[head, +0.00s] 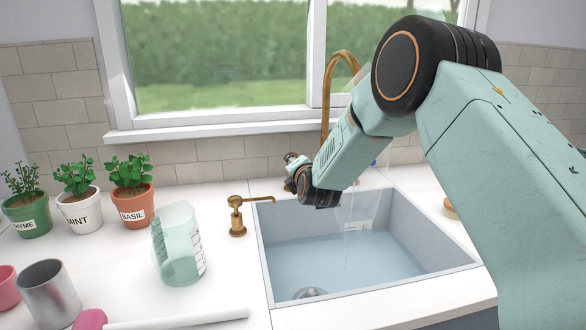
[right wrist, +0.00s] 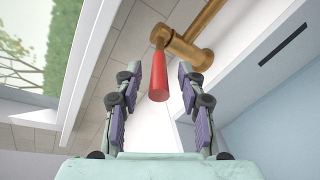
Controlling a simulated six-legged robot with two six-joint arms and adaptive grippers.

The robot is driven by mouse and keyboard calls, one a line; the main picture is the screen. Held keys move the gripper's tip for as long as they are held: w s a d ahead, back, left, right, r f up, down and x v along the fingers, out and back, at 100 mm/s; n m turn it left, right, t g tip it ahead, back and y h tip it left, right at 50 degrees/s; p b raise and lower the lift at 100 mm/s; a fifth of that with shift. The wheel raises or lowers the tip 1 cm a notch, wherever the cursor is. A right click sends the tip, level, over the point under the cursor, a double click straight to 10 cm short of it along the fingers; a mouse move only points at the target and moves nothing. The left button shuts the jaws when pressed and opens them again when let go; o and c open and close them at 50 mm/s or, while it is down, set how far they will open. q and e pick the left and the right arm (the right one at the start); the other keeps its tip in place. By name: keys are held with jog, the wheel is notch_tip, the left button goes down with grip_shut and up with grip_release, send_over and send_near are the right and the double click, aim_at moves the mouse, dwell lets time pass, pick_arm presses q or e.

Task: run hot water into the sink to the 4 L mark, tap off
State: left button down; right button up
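The grey sink (head: 405,283) holds shallow pale blue water (head: 330,255). A clear stream runs down from the brass tap (head: 328,75), whose spout end is behind my right arm. A small label with marks (head: 361,226) is on the sink's back wall; its figures are too small to read. My right gripper (head: 291,160) is at the tap's left side. In the right wrist view, the red lever (right wrist: 159,77) on a brass stem (right wrist: 192,38) is between its open fingers (right wrist: 158,95), with gaps on both sides. A bit of blue (head: 373,162) shows behind my arm. My left gripper is out of view.
A brass soap pump (head: 237,218) stands left of the sink. The window sill (head: 200,128) is behind.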

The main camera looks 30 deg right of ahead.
jog(key=shift+x, duration=1.05)
jog(key=shift+c, duration=0.4)
grip_shut()
